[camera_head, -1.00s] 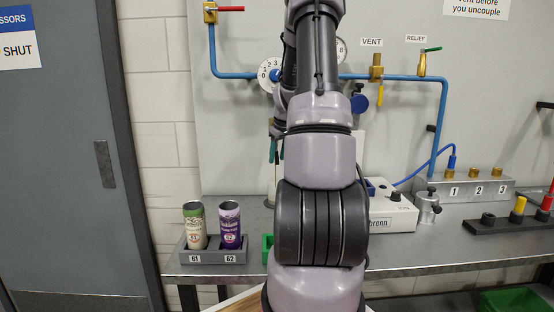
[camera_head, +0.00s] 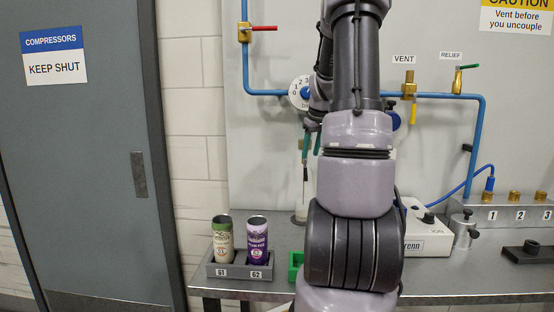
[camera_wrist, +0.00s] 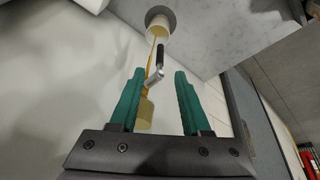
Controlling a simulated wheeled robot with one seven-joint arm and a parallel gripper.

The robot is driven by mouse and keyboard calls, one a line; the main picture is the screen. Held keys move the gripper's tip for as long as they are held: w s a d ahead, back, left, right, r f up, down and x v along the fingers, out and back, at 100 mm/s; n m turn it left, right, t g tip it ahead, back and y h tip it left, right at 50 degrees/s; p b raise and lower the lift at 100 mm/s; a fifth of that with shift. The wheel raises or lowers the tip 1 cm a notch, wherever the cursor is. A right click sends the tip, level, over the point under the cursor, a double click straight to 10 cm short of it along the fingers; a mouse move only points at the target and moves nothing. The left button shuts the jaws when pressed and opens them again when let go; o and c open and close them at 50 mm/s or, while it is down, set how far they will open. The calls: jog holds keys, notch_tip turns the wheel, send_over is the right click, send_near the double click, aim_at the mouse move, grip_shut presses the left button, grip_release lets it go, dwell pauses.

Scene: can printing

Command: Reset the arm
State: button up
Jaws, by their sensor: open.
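My gripper (camera_wrist: 158,90) shows in the wrist view with its two green fingers apart and nothing between them. In the head view my gripper (camera_head: 311,145) hangs at the left of my arm, in front of the wall panel and above the bench. Beyond the fingers in the wrist view is a slim rod with a dark handle (camera_wrist: 155,70) and a pale cylinder (camera_wrist: 158,24) on a round grey base. My arm hides the middle of the bench in the head view.
A green can (camera_head: 223,240) and a purple can (camera_head: 257,240) stand in a grey holder (camera_head: 238,272) marked 61 and 62. A white device (camera_head: 428,240) stands at the right. Blue pipework (camera_head: 470,130) and a dial (camera_head: 301,93) are on the panel. A metal door (camera_head: 90,180) is at the left.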

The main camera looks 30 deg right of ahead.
jog(key=shift+a, duration=0.1)
jog(key=s+a+r+m+t, duration=0.1)
jog(key=s+a+r, duration=0.3)
jog(key=a+r, duration=0.5)
jog(key=s+a+r+m+t+y, duration=0.1)
jog(key=s+a+m, duration=0.1)
jog(key=s+a, duration=0.7)
jog(key=s+a+r+m+t+y, duration=0.1)
jog(key=s+a+r, duration=0.1)
jog(key=s+a, duration=0.7)
jog(key=shift+s+a+m+y, duration=0.2)
jog(key=shift+a+m+y, duration=0.2)
jog(key=shift+a, duration=0.8)
